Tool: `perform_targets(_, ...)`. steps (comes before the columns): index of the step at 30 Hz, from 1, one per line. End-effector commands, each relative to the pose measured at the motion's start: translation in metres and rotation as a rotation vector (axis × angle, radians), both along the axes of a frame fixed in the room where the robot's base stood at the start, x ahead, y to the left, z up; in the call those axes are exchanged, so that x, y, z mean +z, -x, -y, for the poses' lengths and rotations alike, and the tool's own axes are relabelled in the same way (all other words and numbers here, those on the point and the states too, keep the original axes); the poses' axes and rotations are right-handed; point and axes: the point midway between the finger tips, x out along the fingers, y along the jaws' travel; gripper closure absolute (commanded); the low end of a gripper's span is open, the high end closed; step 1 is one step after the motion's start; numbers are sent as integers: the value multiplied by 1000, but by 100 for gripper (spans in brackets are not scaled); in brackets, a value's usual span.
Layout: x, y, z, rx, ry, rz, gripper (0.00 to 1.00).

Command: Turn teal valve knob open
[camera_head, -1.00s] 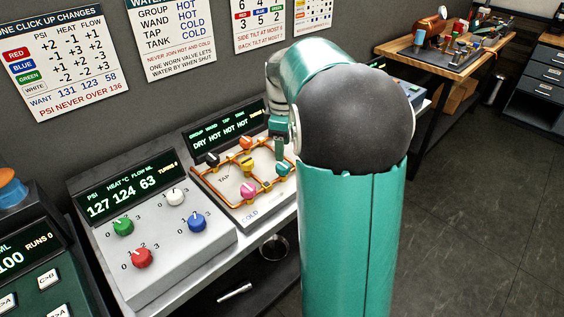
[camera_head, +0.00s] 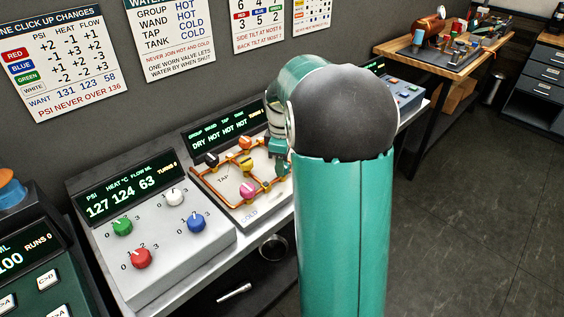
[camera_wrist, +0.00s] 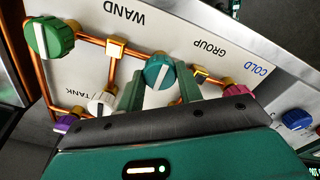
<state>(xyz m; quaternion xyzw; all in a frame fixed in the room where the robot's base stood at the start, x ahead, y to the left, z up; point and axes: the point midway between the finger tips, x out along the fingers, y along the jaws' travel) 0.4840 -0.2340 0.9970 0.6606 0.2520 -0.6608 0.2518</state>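The teal valve knob (camera_wrist: 158,72) with a white pointer line sits on the pipe board in the wrist view. Its line is tilted, not lined up with either board edge. My gripper (camera_wrist: 162,78) points at it, with one finger on each side and small gaps showing, so it looks open around the knob. I cannot tell whether a finger touches it. In the head view, my gripper (camera_head: 279,158) is over the right side of the valve board (camera_head: 221,185). The teal knob cannot be made out there behind my gripper and arm.
Close by in the wrist view are a white knob (camera_wrist: 102,102), a green knob (camera_wrist: 50,37), a magenta knob (camera_wrist: 240,92) and copper pipes. The display (camera_head: 222,128) reads DRY HOT HOT HOT. Left is a dial panel (camera_head: 160,235) with several knobs.

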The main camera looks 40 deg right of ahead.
Motion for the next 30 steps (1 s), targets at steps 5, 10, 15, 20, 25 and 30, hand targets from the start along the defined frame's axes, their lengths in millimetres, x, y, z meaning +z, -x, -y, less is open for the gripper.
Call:
perform_targets(5, 0, 0, 0, -8, 0, 0, 87)
perform_targets(10, 1, 0, 0, -47, 0, 0, 87)
perform_targets(15, 1, 0, -1, -132, -1, 1, 87)
perform_targets(20, 1, 0, 0, -255, 1, 1, 87)
perform_targets(25, 1, 0, 0, -411, 1, 1, 87)
perform_targets(30, 1, 0, 0, -573, 0, 1, 87)
